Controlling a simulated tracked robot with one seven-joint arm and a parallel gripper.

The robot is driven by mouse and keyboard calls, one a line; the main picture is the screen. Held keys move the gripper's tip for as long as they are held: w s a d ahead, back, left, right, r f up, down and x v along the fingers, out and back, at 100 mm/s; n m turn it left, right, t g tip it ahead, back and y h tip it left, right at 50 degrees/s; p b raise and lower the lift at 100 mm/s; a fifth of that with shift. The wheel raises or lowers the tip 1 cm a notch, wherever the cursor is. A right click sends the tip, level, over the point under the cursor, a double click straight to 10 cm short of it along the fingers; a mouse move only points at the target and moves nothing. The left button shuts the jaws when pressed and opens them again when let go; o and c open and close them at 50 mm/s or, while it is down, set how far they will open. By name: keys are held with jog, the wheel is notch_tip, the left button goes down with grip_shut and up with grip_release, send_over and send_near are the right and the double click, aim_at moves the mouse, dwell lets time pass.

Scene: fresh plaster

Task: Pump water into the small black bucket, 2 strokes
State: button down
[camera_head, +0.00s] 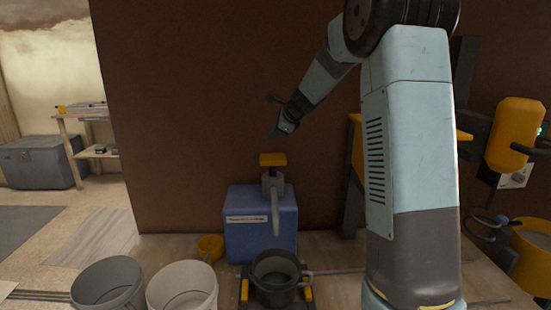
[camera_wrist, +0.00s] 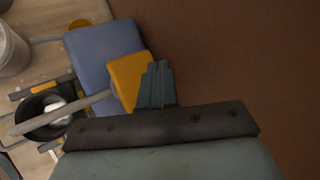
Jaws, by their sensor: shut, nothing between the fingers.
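The small black bucket (camera_head: 276,291) stands upright on a dark stand with yellow side pieces, below the grey spout (camera_head: 283,232) of the pump. It also shows in the wrist view (camera_wrist: 25,112), with the spout across it. The pump sits on a blue tank (camera_head: 243,232) and has a flat yellow press-head (camera_head: 273,159) on top. My gripper (camera_head: 272,134) is shut and empty, above the yellow press-head and apart from it in the head view. In the wrist view, my closed fingers (camera_wrist: 158,72) overlap the edge of the press-head (camera_wrist: 131,78). The water level is unclear.
A grey bucket (camera_head: 108,276) and a white bucket (camera_head: 182,283) stand left of the black bucket. A small yellow vessel (camera_head: 209,246) is beside the tank. The brown wall (camera_head: 180,120) rises close behind the pump. A yellow machine (camera_head: 515,132) is at the right.

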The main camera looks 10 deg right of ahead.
jog(key=shift+s+r, duration=0.1)
jog(key=shift+s, duration=0.05)
jog(key=s+a+r+n+g, duration=0.15)
jog(key=s+n, duration=0.25)
jog(key=s, duration=0.4)
jog(key=s+r+n+h, duration=0.1)
jog(key=s+r+n, duration=0.2)
jog(key=s, duration=0.5)
jog(key=s+a+r+n, duration=0.15)
jog(key=s+n, duration=0.25)
jog(key=s, duration=0.5)
jog(key=s+d+f+n+h, duration=0.1)
jog(key=s+n, duration=0.4)
jog(key=s, duration=0.6)
jog(key=s+d+f+n+h, duration=0.2)
jog(key=s+n, duration=0.3)
jog(key=s, duration=0.6)
jog(key=shift+s+d+f+g+h, duration=0.3)
jog(key=shift+s+d+f+g, duration=0.05)
jog(key=shift+f+g, duration=0.15)
